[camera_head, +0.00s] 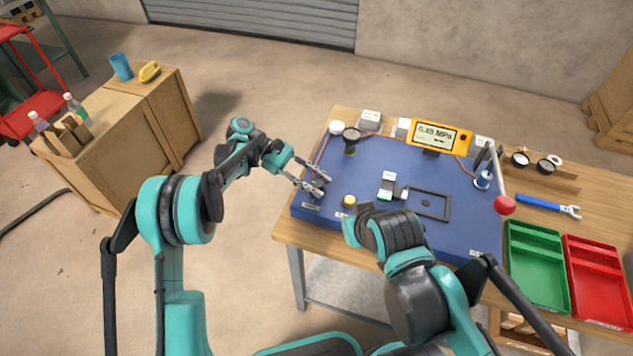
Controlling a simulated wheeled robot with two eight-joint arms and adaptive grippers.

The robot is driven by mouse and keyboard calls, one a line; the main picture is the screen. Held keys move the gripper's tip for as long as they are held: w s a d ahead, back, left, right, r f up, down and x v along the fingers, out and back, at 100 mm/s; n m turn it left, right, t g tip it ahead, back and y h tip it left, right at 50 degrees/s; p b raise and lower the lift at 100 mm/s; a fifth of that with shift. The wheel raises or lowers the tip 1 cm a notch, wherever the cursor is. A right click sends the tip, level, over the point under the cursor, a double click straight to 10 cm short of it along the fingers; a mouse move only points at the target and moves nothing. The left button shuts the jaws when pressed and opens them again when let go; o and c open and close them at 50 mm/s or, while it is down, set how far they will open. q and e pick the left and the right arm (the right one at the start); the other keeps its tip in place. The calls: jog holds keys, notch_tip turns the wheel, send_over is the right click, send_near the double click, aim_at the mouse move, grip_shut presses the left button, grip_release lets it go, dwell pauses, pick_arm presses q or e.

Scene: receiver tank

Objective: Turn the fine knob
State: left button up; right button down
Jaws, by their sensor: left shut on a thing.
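My left gripper (318,184) is at the left end of the blue panel (385,160). It is shut on a small dark part there, which looks like the fine knob; the fingers hide most of it. A yellow round knob (349,201) stands on the panel to the right of this gripper, apart from it. The yellow display (438,135) at the back of the panel shows a reading in MPa that looks like 6.49, though its first digit is hard to read. My right arm reaches over the panel's front edge, and its fingers are hidden.
A dark gauge (351,135), a white block with a green part (387,187) and a red-balled lever (504,204) are on the panel. A green tray (537,262), a red tray (598,285) and a blue wrench (545,206) lie to the right on the wooden bench (290,232).

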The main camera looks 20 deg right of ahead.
aim_at(317, 183)
pick_arm(q)
jog(key=shift+f, duration=0.1)
jog(key=o, duration=1.2)
notch_tip(317, 183, up, 10)
jog(key=shift+r, duration=0.1)
